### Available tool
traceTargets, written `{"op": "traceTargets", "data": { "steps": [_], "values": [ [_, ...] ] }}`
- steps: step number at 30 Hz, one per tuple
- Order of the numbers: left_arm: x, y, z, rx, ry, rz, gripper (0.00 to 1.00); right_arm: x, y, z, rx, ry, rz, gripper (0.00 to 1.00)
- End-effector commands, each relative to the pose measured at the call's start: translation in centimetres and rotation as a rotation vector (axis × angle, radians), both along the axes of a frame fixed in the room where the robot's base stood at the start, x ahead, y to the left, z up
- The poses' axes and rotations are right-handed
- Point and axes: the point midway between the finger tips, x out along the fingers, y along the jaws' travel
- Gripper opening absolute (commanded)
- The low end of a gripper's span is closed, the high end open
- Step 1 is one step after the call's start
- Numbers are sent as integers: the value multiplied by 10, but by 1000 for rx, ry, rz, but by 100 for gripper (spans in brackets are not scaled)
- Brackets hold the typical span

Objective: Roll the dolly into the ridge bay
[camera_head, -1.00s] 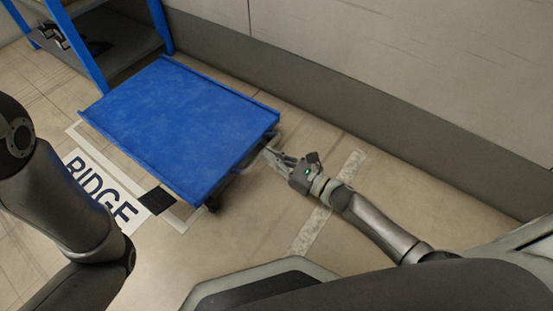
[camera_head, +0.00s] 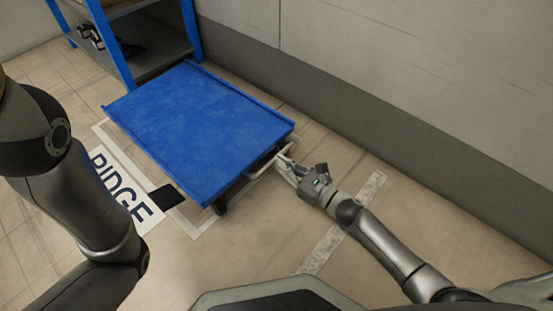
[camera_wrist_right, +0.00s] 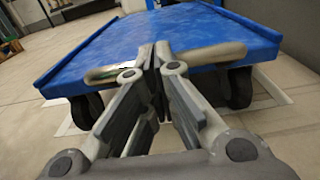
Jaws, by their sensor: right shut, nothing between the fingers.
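The blue dolly (camera_head: 205,128) stands on the floor within the taped outline, beside the floor label reading RIDGE (camera_head: 120,190). Its light-coloured handle (camera_head: 266,166) sticks out from the near right end. My right gripper (camera_head: 283,161) is at that handle with its fingers shut and nothing between them. In the right wrist view the shut fingertips (camera_wrist_right: 156,50) overlap the middle of the handle bar (camera_wrist_right: 208,54), with the dolly deck (camera_wrist_right: 175,32) and dark wheels behind. Whether the fingers touch the bar I cannot tell. My left arm shows at the left; its gripper is out of view.
A blue-framed shelf (camera_head: 150,52) stands just beyond the dolly's far end. A wall with a dark base band (camera_head: 350,120) runs along the right. A worn pale tape strip (camera_head: 345,220) crosses the floor below my right arm. Open floor lies between.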

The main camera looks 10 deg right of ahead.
Motion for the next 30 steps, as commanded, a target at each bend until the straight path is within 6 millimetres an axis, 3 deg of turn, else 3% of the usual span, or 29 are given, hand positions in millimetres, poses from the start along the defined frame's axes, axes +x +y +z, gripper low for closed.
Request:
{"op": "traceTargets", "data": {
  "steps": [30],
  "values": [
    [0,0,-14,0,0,0,97,29,22,1,1,-3,0,0]
  ]
}}
